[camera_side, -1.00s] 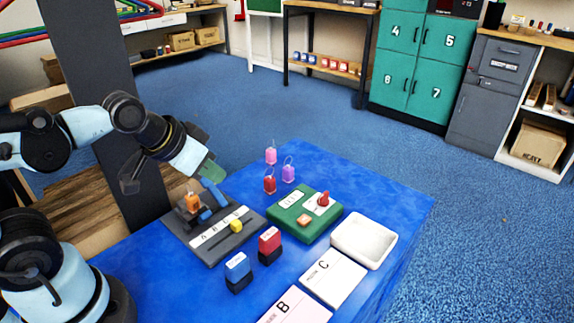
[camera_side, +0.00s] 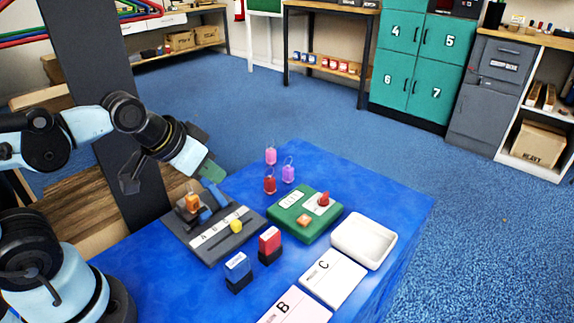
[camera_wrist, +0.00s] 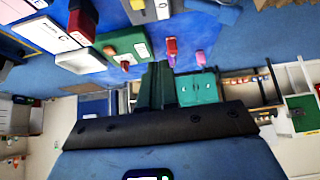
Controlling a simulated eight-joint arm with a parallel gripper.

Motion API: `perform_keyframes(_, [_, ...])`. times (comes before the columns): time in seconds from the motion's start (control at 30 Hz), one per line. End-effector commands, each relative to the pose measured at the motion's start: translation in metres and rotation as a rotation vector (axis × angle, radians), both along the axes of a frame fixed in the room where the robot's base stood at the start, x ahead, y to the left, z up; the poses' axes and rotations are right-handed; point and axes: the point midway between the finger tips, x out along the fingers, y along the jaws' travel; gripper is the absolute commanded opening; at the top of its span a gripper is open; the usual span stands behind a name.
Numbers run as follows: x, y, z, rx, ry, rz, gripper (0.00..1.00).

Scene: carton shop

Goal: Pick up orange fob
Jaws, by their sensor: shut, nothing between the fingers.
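The orange fob (camera_side: 193,202) stands on the back-left part of the dark grey board (camera_side: 235,252), beside blue parts, in the side view. I cannot make it out in the wrist view. My gripper (camera_side: 213,173) is above and behind the board, up and to the right of the fob in the side picture, apart from it. In the wrist view its green fingers (camera_wrist: 157,85) are together with nothing between them.
Pink (camera_side: 271,156), purple (camera_side: 288,174) and red (camera_side: 269,184) fobs stand near the table's back edge. A green box (camera_side: 285,226) with a red knob, a white tray (camera_side: 391,245), and red (camera_side: 270,241) and blue (camera_side: 237,268) blocks stand nearby.

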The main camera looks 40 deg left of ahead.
Motion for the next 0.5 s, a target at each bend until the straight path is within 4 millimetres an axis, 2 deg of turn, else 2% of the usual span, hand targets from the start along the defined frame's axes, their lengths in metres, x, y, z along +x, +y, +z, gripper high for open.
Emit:
perform_keyframes(0.2, [0.0,0.0,0.0,0.0,0.0,0.0,0.0])
perform_keyframes(0.27, [0.0,0.0,0.0,0.0,0.0,0.0,0.08])
perform_keyframes(0.5, [0.0,0.0,0.0,0.0,0.0,0.0,0.44])
